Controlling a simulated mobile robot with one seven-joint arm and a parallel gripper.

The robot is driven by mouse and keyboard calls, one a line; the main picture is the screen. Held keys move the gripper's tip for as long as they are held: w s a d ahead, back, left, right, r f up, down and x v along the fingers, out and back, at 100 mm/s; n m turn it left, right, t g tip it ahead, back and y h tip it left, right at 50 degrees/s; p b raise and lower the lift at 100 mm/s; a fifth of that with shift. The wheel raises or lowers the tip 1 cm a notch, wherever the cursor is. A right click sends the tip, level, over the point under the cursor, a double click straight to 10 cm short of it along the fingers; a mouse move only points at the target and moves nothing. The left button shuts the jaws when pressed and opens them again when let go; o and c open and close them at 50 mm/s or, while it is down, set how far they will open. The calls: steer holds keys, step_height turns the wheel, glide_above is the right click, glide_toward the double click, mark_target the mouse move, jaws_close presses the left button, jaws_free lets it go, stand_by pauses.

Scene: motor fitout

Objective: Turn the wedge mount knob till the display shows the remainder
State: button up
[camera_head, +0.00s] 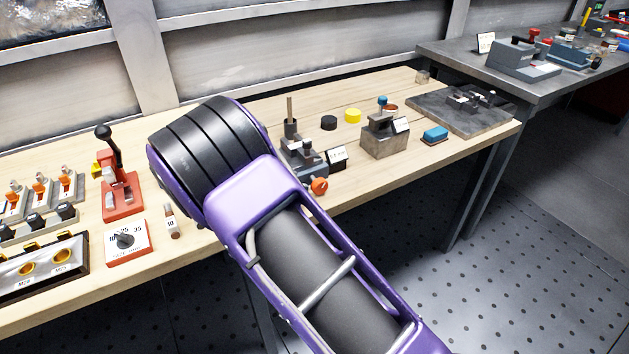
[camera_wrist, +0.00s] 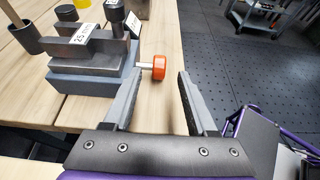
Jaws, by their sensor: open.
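The wedge mount (camera_wrist: 85,82) is a blue-grey block with a dark metal top, on the wooden bench in the wrist view. Its orange knob (camera_wrist: 159,67) sticks out to the right on a short pale shaft. In the head view the mount (camera_head: 309,164) and knob (camera_head: 319,187) show beside my arm, and my gripper is hidden.
A black cup (camera_wrist: 22,37) and yellow cylinder (camera_wrist: 67,13) stand behind the mount. Another grey fixture (camera_head: 384,139) and a blue block (camera_head: 435,134) are farther right. A red lever press (camera_head: 121,190) and white dial box (camera_head: 127,243) stand left. The bench's front edge lies close to the knob.

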mark_target(318, 180)
steer(key=x, duration=0.7)
steer(key=shift+a, duration=0.1)
jaws_close()
